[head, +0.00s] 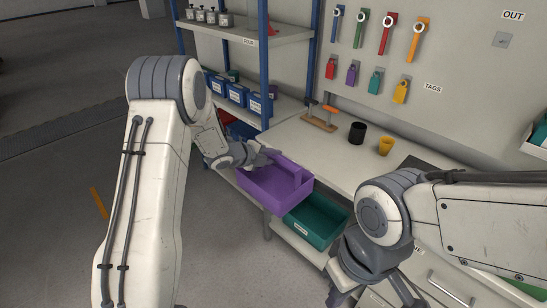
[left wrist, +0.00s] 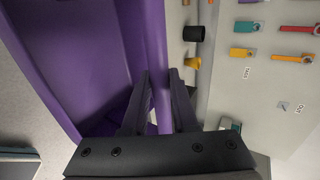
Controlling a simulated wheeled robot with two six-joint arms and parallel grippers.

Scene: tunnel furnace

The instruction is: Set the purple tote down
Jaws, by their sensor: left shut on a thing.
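The purple tote (head: 262,190) hangs level in front of the workbench edge, above the floor and beside a green tote. My left gripper (head: 268,157) is at its far upper side and is shut on it. In the left wrist view my left gripper (left wrist: 160,98) has one finger on each side of a thin upright purple wall or divider of the tote (left wrist: 80,55). The tote's underside is hidden. My right gripper (head: 375,292) is at the bottom of the head view, fingers spread and empty, partly cut off by the frame edge.
The green tote (head: 316,222) sits on a low shelf under the workbench (head: 315,150). A black cup (head: 357,133), a yellow cup (head: 386,146) and a wooden holder (head: 320,121) stand on the bench. A blue-post rack (head: 264,60) with blue bins stands left.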

